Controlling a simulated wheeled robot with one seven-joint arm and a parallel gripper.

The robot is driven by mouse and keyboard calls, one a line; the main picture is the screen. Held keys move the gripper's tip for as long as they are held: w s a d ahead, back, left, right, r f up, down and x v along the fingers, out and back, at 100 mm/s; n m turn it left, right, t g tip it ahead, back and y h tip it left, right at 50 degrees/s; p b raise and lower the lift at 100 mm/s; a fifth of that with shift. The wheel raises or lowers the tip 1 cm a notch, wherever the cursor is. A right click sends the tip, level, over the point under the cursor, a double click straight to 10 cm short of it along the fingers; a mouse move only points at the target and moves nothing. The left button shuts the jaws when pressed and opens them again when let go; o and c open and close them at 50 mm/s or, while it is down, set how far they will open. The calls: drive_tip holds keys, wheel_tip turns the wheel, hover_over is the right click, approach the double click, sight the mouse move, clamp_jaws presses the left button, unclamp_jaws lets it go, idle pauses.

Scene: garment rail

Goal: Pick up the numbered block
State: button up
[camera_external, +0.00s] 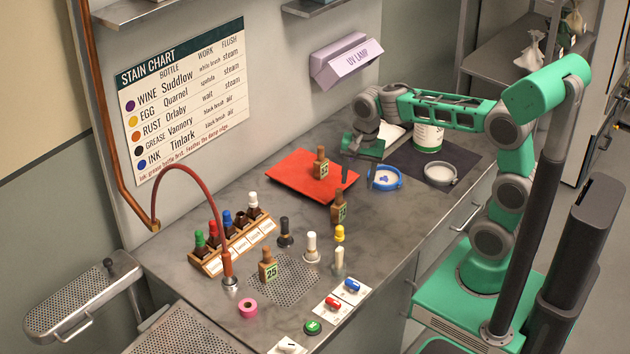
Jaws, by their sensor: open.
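Several brown stamp-like blocks with knobs and green number tags show in the external view. One block (321,167) stands upright on the red mat (288,167). A second block (339,209) stands at the mat's near right edge. A third block (267,268), tagged 25, stands on the perforated grate in front. The other two tags are too small to read surely.
A blue-rimmed dish (385,180) is close right of my gripper. A white canister (428,137) and a grey dish (440,174) stand on a dark mat. A bottle rack (232,243), brushes and a red curved hose (200,170) occupy the left and front.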

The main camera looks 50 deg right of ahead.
sight(338, 204)
drive_tip(key=w+f+m, duration=0.1)
drive_tip(key=w+m, duration=0.1)
drive_tip(key=w+a+f+m, duration=0.1)
drive_tip(key=f+m, duration=0.1)
drive_tip(key=w+f+m+g, duration=0.1)
drive_tip(key=w+m, duration=0.1)
drive_tip(key=shift+w+a+f+b, duration=0.15)
drive_tip(key=shift+w+a+b, duration=0.15)
drive_tip(key=shift+b, duration=0.1)
drive_tip(key=shift+f, duration=0.25)
drive_tip(key=f, duration=0.2)
drive_tip(key=f+p, duration=0.1)
drive_tip(key=f, duration=0.4)
drive_tip(key=shift+s, duration=0.25)
drive_tip(key=shift+c, duration=0.5)
clamp_jaws()
